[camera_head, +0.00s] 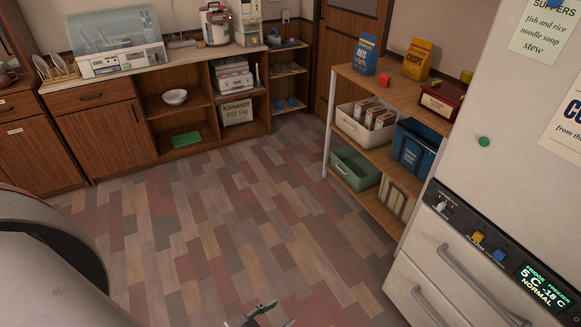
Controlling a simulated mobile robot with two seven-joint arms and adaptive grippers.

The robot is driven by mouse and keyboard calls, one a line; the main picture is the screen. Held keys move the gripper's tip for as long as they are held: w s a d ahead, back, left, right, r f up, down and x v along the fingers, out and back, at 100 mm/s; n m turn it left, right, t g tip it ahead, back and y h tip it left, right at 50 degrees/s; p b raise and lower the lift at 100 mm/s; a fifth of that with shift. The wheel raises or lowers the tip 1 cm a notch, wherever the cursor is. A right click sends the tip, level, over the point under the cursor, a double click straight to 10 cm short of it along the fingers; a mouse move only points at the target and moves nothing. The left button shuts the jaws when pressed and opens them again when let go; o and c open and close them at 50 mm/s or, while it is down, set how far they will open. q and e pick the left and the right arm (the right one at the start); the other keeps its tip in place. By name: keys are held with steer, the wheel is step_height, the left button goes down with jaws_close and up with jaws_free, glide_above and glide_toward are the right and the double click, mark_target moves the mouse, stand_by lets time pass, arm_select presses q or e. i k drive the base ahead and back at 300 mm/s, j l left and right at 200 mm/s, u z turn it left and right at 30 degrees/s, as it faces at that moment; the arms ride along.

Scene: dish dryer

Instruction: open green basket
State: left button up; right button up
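The green basket (355,172) sits on the bottom level of the wooden shelf unit at the right. Its open top and a handle slot on its front side show. Part of my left gripper (263,314) shows at the bottom edge of the head view, over the floor and well apart from the basket. It is cut off by the frame, so I cannot tell whether it is open or shut. My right gripper is not in view.
A cream basket (347,122) with boxes and a blue bin (411,150) stand on the middle shelf, above the green basket. The fridge (438,235) stands at the right. A wooden counter (107,139) lines the back left. The middle floor (220,215) is clear.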

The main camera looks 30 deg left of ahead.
mark_target(357, 171)
steer(key=u, duration=0.45)
steer(key=i+j+z, duration=0.5)
steer(key=i+j, duration=0.4)
steer(key=i, duration=0.4)
steer(key=i+j+z, duration=0.45)
steer(key=i+j, duration=0.65)
steer(key=j, duration=0.2)
